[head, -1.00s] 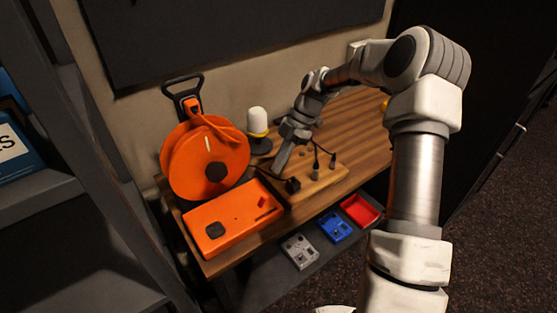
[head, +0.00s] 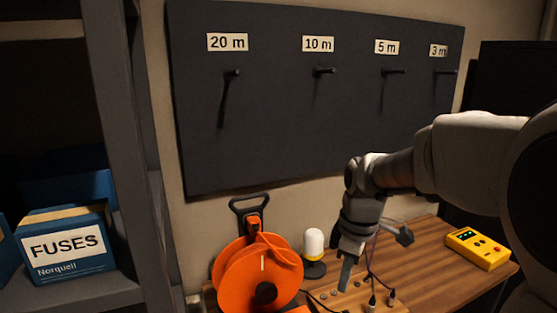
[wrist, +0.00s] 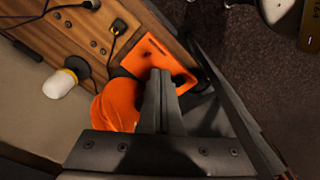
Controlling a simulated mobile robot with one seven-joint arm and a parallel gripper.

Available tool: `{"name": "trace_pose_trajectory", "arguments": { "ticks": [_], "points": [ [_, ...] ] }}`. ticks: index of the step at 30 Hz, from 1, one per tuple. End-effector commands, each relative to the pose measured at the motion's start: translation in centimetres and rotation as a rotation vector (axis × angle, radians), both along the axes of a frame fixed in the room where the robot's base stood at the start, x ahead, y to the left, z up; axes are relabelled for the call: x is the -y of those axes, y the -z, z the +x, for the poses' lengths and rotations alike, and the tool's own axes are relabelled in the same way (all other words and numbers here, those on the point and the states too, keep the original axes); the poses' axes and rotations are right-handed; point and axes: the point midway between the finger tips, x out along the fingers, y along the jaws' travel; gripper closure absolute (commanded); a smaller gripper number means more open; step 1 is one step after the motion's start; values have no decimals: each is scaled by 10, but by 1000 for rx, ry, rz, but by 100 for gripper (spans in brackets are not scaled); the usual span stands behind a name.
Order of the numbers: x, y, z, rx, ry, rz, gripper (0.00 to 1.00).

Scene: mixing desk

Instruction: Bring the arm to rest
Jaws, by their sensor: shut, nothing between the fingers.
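My arm reaches in from the right in the head view, over the wooden desk (head: 440,270). My gripper (head: 345,286) points down, shut and empty, in front of and to the right of a white lamp with a yellow band (head: 313,243). In the wrist view my gripper's fingers (wrist: 162,74) are together, with nothing between them. They overlap the view of an orange box (wrist: 152,58) and an orange cable reel (wrist: 115,104); the gap to these cannot be told. The reel also shows in the head view (head: 240,275), left of my gripper.
A wooden socket block with plugs and cables (wrist: 92,32) lies on the desk. A yellow meter (head: 478,248) sits toward the desk's right end. A dark board (head: 290,120) with labelled hooks hangs behind. A shelf at left holds a blue fuses box (head: 65,240).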

Motion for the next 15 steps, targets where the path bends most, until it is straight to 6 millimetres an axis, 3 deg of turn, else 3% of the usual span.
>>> {"name": "trace_pose_trajectory", "arguments": {
  "ticks": [6, 15],
  "points": [
    [0, -40, -47, 125, 315, -25, 100],
    [6, -67, -117, 278, 733, 70, 100]
  ]
}}
